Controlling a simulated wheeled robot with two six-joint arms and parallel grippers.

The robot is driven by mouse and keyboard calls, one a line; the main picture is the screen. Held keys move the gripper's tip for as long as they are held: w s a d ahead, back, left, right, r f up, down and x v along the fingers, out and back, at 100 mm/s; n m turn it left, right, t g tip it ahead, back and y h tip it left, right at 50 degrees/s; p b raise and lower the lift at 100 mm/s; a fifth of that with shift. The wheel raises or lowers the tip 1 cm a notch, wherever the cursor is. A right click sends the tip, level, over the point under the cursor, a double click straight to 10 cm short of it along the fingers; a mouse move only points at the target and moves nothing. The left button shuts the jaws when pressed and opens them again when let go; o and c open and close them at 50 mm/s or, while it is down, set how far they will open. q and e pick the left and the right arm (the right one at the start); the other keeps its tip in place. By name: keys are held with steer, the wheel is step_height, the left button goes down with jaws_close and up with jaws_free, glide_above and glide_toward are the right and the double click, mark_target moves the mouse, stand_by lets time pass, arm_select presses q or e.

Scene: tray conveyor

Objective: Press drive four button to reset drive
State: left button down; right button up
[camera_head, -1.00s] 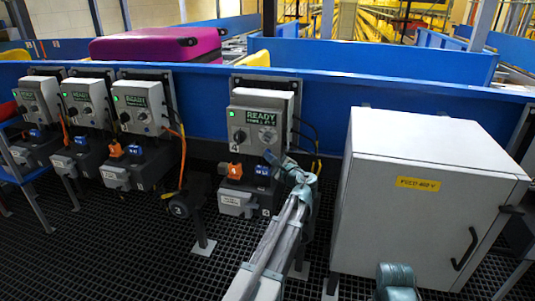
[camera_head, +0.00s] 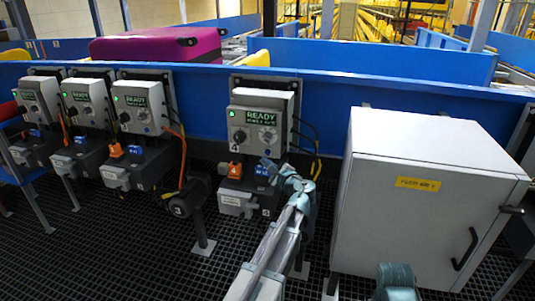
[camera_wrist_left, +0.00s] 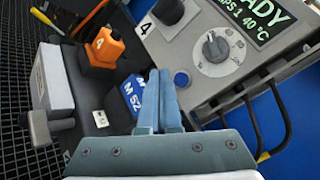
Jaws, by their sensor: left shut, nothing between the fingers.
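The drive four box (camera_head: 258,124) is grey, marked 4, with a green light and a screen reading READY. In the left wrist view its face (camera_wrist_left: 200,80) shows a grey dial and a small round blue button (camera_wrist_left: 182,80). My left gripper (camera_head: 284,171) is shut and empty, in front of the lower part of the box. Contact with the button cannot be told.
An orange switch (camera_wrist_left: 103,47) marked 4 sits left of the fingers. Several similar READY boxes (camera_head: 143,108) stand to the left. A large grey cabinet (camera_head: 430,190) stands close on the right. Black cables (camera_head: 307,140) hang beside the drive box. Blue conveyor walls run behind.

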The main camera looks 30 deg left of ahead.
arm_select(q)
steer(key=s, duration=0.2)
steer(key=shift+s+d, duration=0.35)
stand_by(0.5)
steer(key=s+d+f+n+g+h, duration=0.2)
steer(key=s+d+f+n+h, duration=0.2)
steer(key=s+d+f, duration=0.4)
steer(key=s+d+f+n+g+h, duration=0.2)
steer(key=s+d+f+n+h, duration=0.15)
steer(key=d+f, duration=0.5)
steer(key=s+d+f+n+g+h, duration=0.2)
steer(key=s+d+g+h, duration=0.1)
steer(key=s+d, duration=0.55)
steer(key=s+d+f+n+g+h, duration=0.1)
steer(key=s+d+f+g+h, duration=0.15)
steer(key=s+d, duration=0.6)
step_height(320, 180, up, 30)
steer(key=w+d+p, duration=0.2)
steer(key=w+p, duration=0.1)
steer(key=p, duration=2.6)
steer(key=shift+h, duration=0.3)
steer(key=shift+t, duration=0.25)
